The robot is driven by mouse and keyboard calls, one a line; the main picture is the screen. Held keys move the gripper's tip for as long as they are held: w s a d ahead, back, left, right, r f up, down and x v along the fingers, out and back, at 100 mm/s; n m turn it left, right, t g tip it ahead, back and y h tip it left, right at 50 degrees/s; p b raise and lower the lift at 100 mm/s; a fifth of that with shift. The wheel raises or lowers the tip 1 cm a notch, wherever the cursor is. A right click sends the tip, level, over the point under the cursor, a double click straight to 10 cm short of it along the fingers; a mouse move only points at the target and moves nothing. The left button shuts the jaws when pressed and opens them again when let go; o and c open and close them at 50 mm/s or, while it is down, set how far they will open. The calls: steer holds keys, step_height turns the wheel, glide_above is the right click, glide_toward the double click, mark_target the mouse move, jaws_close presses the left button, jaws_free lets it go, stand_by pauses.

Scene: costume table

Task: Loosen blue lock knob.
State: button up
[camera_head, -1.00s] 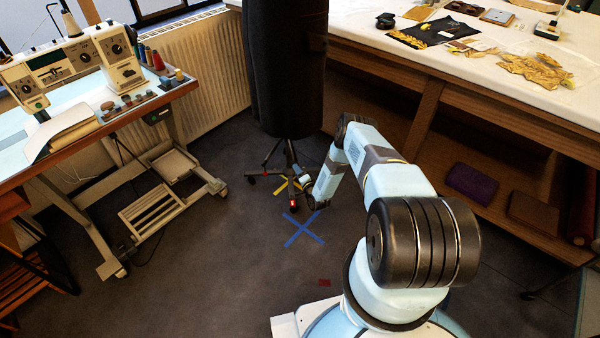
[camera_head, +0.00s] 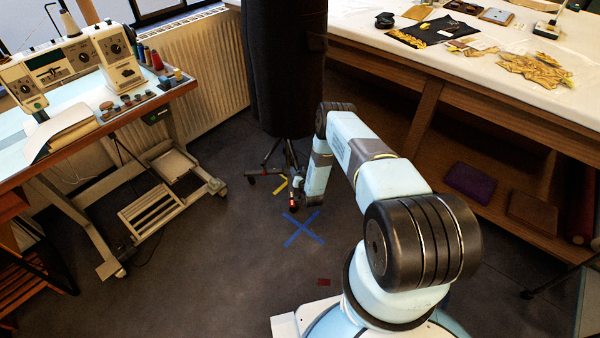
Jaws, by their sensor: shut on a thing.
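A dress form with a long black garment (camera_head: 286,80) stands on a dark wheeled stand (camera_head: 268,170) at the back middle. My gripper (camera_head: 297,185) is small and partly hidden by my wrist, low at the stand's front leg. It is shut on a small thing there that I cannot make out. A small red part (camera_head: 293,203) shows just below it, at the leg's end. I cannot pick out a blue lock knob in this view.
A blue tape cross (camera_head: 302,230) and a yellow tape mark (camera_head: 281,186) lie on the floor. A sewing table (camera_head: 120,130) stands left, before a radiator (camera_head: 195,65). A long white-topped table (camera_head: 400,45) with shelves runs along the right.

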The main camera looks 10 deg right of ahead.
steer(key=n, duration=0.1)
steer(key=n+h, duration=0.1)
steer(key=n, duration=0.1)
steer(key=shift+s+d+f+n+h, duration=0.1)
steer(key=shift+s+f+n+h, duration=0.05)
steer(key=shift+n+h, duration=0.15)
steer(key=n+h, duration=0.1)
steer(key=n, duration=0.2)
steer(key=shift+d+n, duration=0.1)
steer(key=shift+n, duration=0.2)
steer(key=n+h, duration=0.1)
steer(key=n, duration=0.2)
steer(key=shift+n+h, duration=0.3)
steer(key=shift+h, duration=0.1)
steer(key=shift+d+n+t+h, duration=0.1)
steer(key=shift+n+t+h, duration=0.3)
steer(key=shift+n, duration=1.1)
steer(key=o, duration=0.8)
steer(key=shift+o, duration=1.2)
steer(key=shift+r, duration=0.2)
